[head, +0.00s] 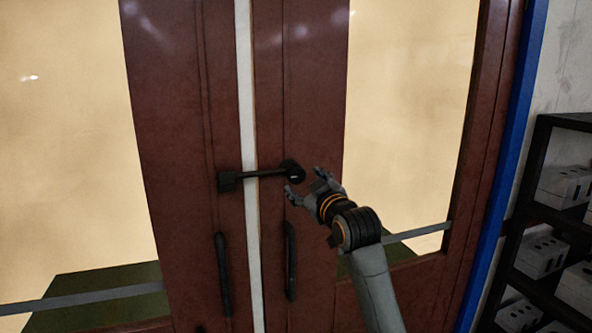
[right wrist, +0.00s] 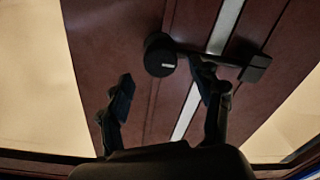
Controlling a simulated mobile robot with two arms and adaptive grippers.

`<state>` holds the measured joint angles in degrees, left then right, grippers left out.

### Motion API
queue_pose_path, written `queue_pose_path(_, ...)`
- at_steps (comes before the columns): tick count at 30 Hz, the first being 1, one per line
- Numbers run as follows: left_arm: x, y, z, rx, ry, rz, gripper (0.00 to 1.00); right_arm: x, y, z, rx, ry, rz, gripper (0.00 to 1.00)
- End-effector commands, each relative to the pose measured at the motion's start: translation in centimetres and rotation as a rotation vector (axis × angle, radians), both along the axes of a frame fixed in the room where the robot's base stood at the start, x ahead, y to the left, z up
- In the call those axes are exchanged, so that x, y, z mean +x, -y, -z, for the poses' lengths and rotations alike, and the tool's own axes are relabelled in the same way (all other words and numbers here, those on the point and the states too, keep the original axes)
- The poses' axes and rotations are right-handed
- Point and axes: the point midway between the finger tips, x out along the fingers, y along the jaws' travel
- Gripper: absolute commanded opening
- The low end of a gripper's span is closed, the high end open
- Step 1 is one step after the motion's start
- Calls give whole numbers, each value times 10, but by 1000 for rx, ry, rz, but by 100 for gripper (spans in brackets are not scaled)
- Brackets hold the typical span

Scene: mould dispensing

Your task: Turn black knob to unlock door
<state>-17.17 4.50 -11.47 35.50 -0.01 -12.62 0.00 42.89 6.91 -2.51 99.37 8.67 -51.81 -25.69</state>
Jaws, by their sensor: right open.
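The black knob (head: 295,173) sits on the right door leaf, at the right end of a black bar latch (head: 262,174) that crosses the pale gap between the two leaves. The latch's left end is a black block (head: 228,181) on the left leaf. My right gripper (head: 306,184) is open and empty just to the right of and below the knob. In the right wrist view the round knob (right wrist: 160,55) shows beyond and between my open fingers (right wrist: 165,92). I cannot tell whether a finger touches the latch. My left gripper is not in view.
Two black vertical handles, left (head: 223,274) and right (head: 291,261), hang below the latch. The brown double door has large glass panes (head: 408,120). A black shelf (head: 540,150) with grey moulds (head: 562,186) stands at the right, past a blue strip (head: 512,150).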

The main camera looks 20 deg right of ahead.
Motion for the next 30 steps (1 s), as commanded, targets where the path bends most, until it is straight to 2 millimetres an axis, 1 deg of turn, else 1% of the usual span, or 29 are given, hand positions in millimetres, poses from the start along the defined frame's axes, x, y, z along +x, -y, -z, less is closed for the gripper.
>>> queue_pose_path(1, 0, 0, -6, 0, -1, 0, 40, 9, -1, -3, 2, -3, -1, 65)
queue_pose_path(6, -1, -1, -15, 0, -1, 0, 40, 35, -3, -3, 1, -1, -1, 65)
queue_pose_path(12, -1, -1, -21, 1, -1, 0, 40, 55, -4, -2, 2, 0, 0, 65)
queue_pose_path(18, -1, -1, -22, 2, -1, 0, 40, 62, -5, 0, 1, 0, 0, 65)
queue_pose_path(25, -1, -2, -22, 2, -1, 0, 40, 62, -5, 0, 1, 1, 0, 65)
queue_pose_path(26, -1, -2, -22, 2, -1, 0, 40, 62, -5, 0, 1, 1, 0, 63)
queue_pose_path(27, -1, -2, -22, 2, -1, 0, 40, 62, -5, 0, 1, 1, 0, 55)
queue_pose_path(29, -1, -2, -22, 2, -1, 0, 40, 62, -5, 0, 1, 1, 0, 43)
queue_pose_path(30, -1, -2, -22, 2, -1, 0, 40, 62, -5, 0, 1, 1, 0, 34)
